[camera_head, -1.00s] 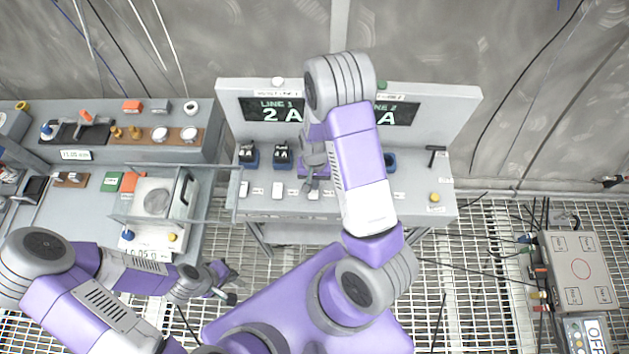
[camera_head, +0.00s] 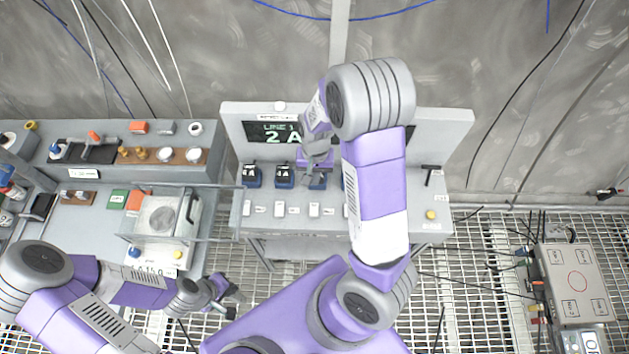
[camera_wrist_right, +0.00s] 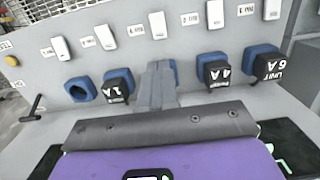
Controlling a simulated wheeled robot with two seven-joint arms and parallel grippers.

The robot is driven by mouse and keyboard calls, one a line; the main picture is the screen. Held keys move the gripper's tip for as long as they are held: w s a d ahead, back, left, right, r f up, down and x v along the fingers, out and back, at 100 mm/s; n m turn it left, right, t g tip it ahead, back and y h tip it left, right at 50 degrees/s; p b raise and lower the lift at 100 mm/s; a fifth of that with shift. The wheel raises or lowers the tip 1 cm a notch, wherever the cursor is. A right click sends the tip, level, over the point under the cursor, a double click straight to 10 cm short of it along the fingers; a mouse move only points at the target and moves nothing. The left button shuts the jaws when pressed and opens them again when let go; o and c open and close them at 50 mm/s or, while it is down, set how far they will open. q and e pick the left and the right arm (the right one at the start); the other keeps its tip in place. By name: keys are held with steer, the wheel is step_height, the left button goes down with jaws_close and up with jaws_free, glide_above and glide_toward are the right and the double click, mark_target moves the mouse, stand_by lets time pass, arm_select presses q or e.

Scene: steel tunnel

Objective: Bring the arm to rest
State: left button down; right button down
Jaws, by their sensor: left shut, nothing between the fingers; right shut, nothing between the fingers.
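My right arm reaches up over the grey console (camera_head: 440,200) in the head view. Its gripper (camera_head: 317,178) is shut and empty, over the row of blue sockets. In the right wrist view the shut right gripper (camera_wrist_right: 158,85) points at a blue socket it mostly hides, between the black plug marked 1A (camera_wrist_right: 118,86) and the plug marked 4A (camera_wrist_right: 215,73). Whether it touches that socket I cannot tell. My left gripper (camera_head: 229,302) is shut and empty, low over the grating floor, in front of the bench. My left arm is folded at the lower left.
The console's back panel has a LINE 1 2A display (camera_head: 272,133); my right arm hides part of it. A bench with a glass-sided balance (camera_head: 160,215) stands at the left. A grey box (camera_head: 578,280) sits on the floor grating at the right. An empty blue socket (camera_wrist_right: 80,90) shows in the wrist view.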

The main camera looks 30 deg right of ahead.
stand_by(0.5)
